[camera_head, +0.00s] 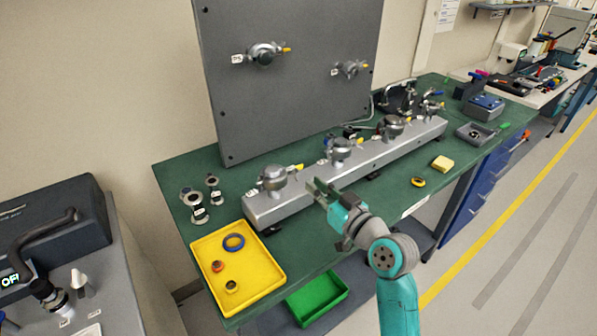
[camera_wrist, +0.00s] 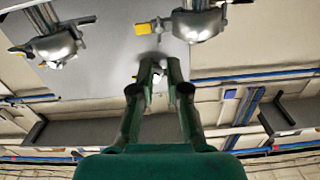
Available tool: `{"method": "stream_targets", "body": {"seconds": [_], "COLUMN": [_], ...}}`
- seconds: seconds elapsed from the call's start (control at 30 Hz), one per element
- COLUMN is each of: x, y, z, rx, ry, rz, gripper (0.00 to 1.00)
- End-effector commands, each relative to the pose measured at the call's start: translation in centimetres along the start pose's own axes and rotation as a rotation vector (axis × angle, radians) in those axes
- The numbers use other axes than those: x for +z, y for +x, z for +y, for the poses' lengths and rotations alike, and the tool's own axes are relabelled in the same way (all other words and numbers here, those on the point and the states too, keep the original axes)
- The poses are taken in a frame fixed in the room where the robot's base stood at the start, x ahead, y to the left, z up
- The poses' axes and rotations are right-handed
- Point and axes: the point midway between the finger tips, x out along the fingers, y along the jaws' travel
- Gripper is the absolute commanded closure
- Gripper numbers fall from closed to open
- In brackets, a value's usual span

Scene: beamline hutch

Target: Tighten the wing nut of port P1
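Several silvery clamped ports with yellow wing nuts stand on a long grey manifold; the nearest port (camera_head: 272,178) has its yellow wing nut (camera_head: 298,167) on its right side. Another port (camera_head: 340,149) stands farther along. Two more ports, upper left (camera_head: 264,54) and lower right (camera_head: 350,69), are on the upright grey panel. The labels are too small to read, so I cannot tell which is P1. My gripper (camera_head: 317,188) is just right of the nearest port, apart from its wing nut. In the wrist view its fingers (camera_wrist: 160,66) are parted and empty, below a yellow wing nut (camera_wrist: 142,29).
A yellow tray (camera_head: 275,284) with several rings lies at the front left of the green bench. Small metal fittings (camera_head: 198,204) stand behind it. A yellow block (camera_head: 443,163) and a yellow ring (camera_head: 418,182) lie right of the manifold (camera_head: 310,187). A green bin (camera_head: 318,300) is below.

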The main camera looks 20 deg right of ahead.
Motion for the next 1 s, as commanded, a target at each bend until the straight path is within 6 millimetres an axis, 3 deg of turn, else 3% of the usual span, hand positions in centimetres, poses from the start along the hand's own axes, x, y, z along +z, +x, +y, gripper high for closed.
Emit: {"method": "stream_targets", "body": {"seconds": [0.2, 0.4, 0.83, 0.9, 1.0], "x": [0.0, 0.0, 0.1, 0.1, 0.1], "y": [4.0, 6.2, 7.0, 7.0, 7.0], "z": [-0.1, 0.0, 0.0, 0.0, 0.0], "rx": [-0.002, 0.000, 0.001, 0.001, 0.001], "ry": [0.001, 0.001, 0.001, 0.001, 0.001], "rz": [0.000, 0.000, -0.001, -0.001, -0.001], "gripper": [0.85, 0.85, 0.85, 1.00, 1.00]}}
